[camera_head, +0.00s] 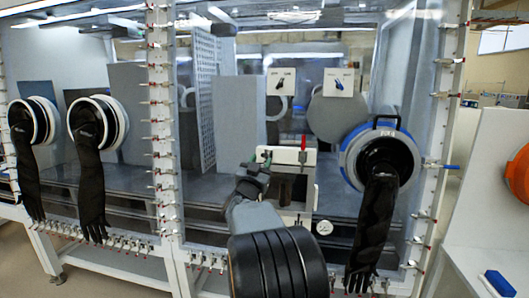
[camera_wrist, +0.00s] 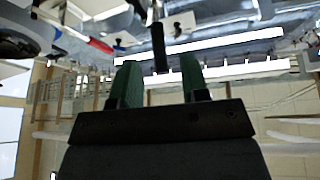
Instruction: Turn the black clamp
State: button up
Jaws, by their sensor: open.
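A slim black handle, which looks like the black clamp (camera_wrist: 158,46), shows in the wrist view between and just beyond my green fingertips. My gripper (camera_wrist: 160,68) is open, with one finger on each side of the handle and visible gaps beside it. In the head view my gripper (camera_head: 258,163) is at the left front of a pale box on the glovebox front. The black handle cannot be made out there, and my gripper and arm cover part of that area. I cannot tell whether any finger touches it.
A red lever (camera_head: 303,143) stands on the box right of my gripper. A blue-ringed glove port (camera_head: 380,158) with a hanging black glove (camera_head: 372,225) is further right. Plates with a black knob (camera_head: 280,82) and a blue knob (camera_head: 339,83) are above. Small clamps line the window frame.

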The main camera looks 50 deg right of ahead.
aim_at(264, 154)
jog(key=shift+p+x, duration=0.45)
jog(key=shift+x, duration=1.65)
jog(key=shift+c, duration=0.2)
grip_shut()
jog(key=shift+a, duration=0.1)
